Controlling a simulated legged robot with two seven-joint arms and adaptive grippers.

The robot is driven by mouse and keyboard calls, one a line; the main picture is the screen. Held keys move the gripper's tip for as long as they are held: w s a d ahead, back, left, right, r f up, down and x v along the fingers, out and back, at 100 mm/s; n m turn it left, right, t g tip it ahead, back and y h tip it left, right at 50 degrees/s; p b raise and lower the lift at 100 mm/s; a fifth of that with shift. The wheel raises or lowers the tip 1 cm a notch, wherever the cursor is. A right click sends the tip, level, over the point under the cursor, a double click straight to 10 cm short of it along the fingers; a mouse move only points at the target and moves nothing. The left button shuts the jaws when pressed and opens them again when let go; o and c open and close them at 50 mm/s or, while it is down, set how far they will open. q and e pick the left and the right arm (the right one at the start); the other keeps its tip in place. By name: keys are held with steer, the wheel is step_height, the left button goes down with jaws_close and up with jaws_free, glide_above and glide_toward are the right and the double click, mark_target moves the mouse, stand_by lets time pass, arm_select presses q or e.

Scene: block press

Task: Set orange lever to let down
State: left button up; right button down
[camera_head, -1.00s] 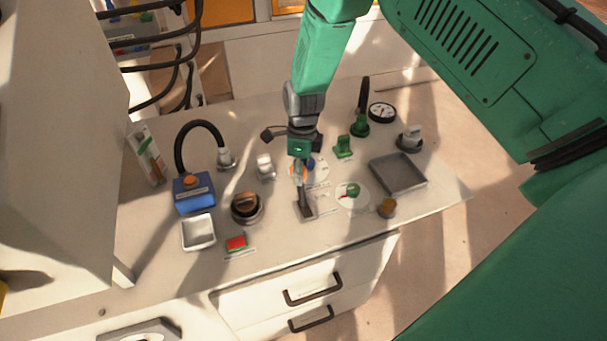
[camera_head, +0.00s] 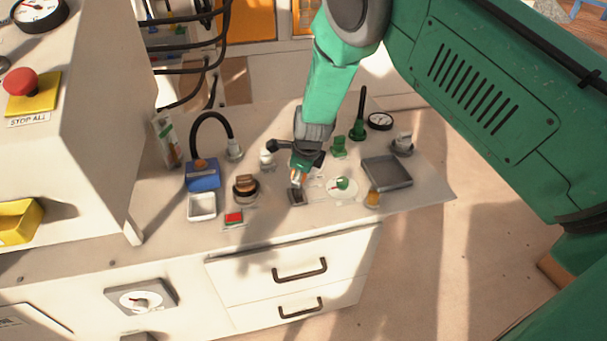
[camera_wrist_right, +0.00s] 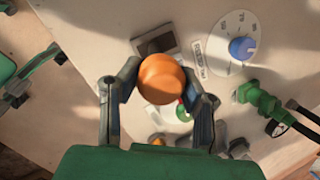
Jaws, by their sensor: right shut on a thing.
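The orange lever's round knob (camera_wrist_right: 161,74) sits between the two fingers of my right gripper (camera_wrist_right: 163,92) in the right wrist view. The fingers are closed against its sides. In the head view my right gripper (camera_head: 299,177) points down at the table. A small part of the orange knob shows at its fingertips. A dark grey base plate (camera_head: 297,198) lies just below the fingertips on the tabletop. The lever's shaft is mostly hidden by the knob and fingers, so its exact tilt is hard to tell. My left gripper is not in view.
A blue box (camera_head: 202,175) with a black hose is to the left.

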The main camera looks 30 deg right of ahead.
steer(key=shift+s+a+f, duration=0.15)
steer(key=shift+s+a, duration=0.35)
steer(key=shift+s, duration=0.35)
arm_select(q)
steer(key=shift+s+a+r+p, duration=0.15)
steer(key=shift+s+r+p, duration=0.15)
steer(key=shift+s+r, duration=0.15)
arm_select(e)
steer(key=shift+s+a+f, duration=0.1)
steer(key=shift+s+f, duration=0.2)
steer(key=shift+s, duration=0.2)
steer(key=shift+s+f, duration=0.1)
steer(key=c, duration=1)
jaws_free()
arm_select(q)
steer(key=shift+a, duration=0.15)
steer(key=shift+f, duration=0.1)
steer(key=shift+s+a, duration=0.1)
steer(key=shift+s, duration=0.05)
arm_select(e)
steer(key=shift+r, duration=0.2)
steer(key=v, duration=1.1)
steer(key=shift+r, duration=0.35)
steer(key=shift+f, duration=0.1)
